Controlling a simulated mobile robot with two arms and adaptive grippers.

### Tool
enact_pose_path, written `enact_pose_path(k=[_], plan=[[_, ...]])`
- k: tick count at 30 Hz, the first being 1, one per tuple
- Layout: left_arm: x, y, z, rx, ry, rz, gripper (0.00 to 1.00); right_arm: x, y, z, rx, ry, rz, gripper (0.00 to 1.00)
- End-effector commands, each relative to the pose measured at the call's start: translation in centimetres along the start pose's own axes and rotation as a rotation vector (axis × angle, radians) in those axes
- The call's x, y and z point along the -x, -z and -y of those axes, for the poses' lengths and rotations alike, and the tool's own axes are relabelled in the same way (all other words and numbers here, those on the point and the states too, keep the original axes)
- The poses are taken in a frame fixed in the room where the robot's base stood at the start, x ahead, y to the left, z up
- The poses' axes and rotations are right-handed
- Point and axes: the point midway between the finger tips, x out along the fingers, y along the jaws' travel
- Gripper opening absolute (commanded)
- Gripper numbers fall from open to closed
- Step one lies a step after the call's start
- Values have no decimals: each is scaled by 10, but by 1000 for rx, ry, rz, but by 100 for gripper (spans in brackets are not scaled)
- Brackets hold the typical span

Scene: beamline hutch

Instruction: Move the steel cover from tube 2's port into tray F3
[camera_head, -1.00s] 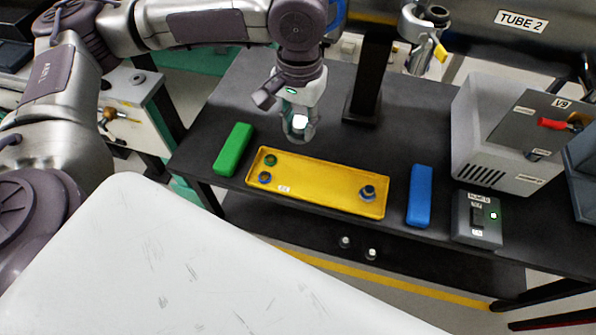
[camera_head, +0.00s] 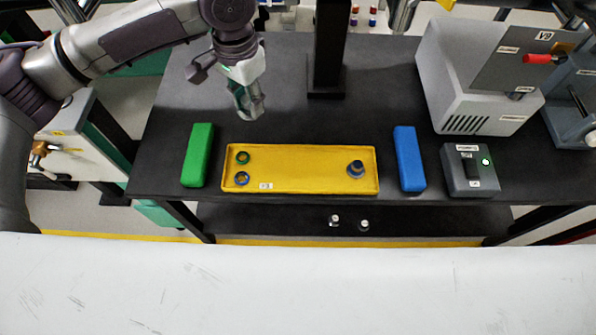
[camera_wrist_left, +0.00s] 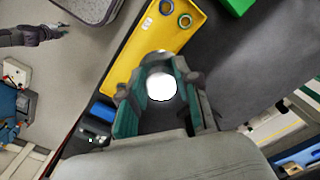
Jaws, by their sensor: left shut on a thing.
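My left gripper (camera_head: 249,104) hangs above the dark table, behind the left part of the yellow tray F3 (camera_head: 307,186). It is shut on the steel cover (camera_wrist_left: 161,87), which shows as a bright, washed-out round shape between the fingers in the left wrist view. In the head view the cover is hard to tell from the fingers. The tray (camera_wrist_left: 170,40) holds a green ring (camera_head: 242,157) and a blue ring (camera_head: 241,178) at its left end and a dark fitting with a blue base (camera_head: 356,169) at its right. Tube 2's port is out of view. My right gripper is not in view.
A green block (camera_head: 197,155) lies left of the tray and a blue block (camera_head: 409,158) right of it. A small switch box (camera_head: 470,170) and a large grey unit (camera_head: 465,85) stand further right. A black post (camera_head: 328,50) rises behind the tray. The tray's middle is bare.

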Motion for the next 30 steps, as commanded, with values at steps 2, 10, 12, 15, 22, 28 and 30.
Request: enact_pose_path(k=[2,10,12,15,22,28,30], plan=[[-26,18,-17,-126,-6,3,0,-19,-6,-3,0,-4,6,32],[-105,85,-102,-728,-10,2,0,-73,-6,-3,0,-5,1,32],[-120,96,-124,-866,-11,3,0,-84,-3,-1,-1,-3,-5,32],[-136,106,-151,-1024,-10,3,0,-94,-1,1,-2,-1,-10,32],[-151,113,-175,-1196,-7,6,0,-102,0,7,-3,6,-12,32],[-171,98,-143,-1204,-6,9,0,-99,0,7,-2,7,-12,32],[-181,91,-129,-1204,-6,8,0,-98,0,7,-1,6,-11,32]])
